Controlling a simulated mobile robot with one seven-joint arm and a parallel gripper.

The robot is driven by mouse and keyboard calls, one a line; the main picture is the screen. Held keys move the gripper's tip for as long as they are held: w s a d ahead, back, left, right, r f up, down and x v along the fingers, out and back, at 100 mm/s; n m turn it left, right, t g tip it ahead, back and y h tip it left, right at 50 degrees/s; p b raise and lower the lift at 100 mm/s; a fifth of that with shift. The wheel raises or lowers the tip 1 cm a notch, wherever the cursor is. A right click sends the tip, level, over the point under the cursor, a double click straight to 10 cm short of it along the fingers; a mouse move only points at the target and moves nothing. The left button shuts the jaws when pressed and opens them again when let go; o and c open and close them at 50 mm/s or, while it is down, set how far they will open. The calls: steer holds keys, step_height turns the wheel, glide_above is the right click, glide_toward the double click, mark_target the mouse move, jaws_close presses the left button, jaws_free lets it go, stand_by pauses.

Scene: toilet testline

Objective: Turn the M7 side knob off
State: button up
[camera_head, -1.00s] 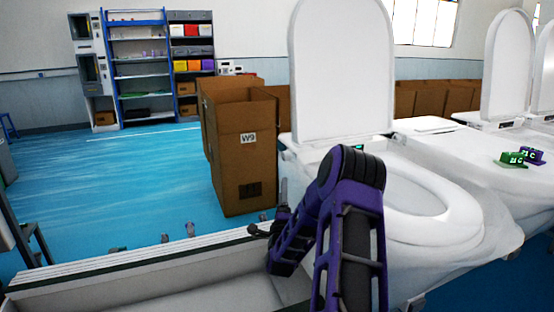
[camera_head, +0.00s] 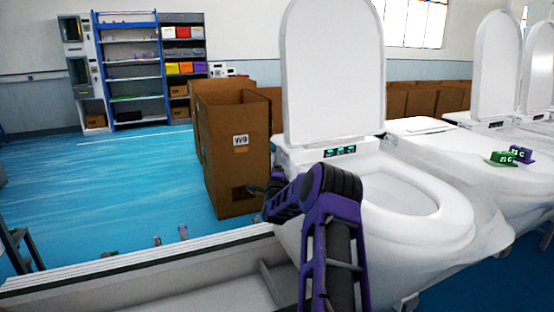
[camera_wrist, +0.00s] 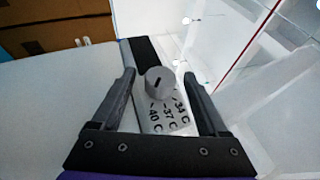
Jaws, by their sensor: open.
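A round grey side knob (camera_wrist: 158,82) with a dark slot shows in the wrist view. It sits above a grey plate (camera_wrist: 165,117) marked 34 C, 37 C and 40 C, at the edge of a white surface. My gripper (camera_wrist: 158,78) is open, with one dark finger on each side of the knob. Gaps show between the fingers and the knob, and I cannot tell the depth between them. In the head view, my arm reaches to the left side of the nearest white toilet (camera_head: 435,235), whose lid is raised. The knob is hidden there.
The toilet's panel (camera_head: 340,151) shows green lights. A cardboard box marked W9 (camera_head: 238,165) stands close behind my forearm. A pale rail (camera_head: 130,268) runs along the left front. Green (camera_head: 502,159) and purple (camera_head: 521,154) blocks lie on the neighbouring toilet. Blue floor lies open at left.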

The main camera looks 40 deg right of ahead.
steer(key=shift+w+d+r, duration=0.25)
steer(key=shift+w+d, duration=0.15)
steer(key=shift+w, duration=0.05)
steer(key=shift+c, duration=0.2)
jaws_close()
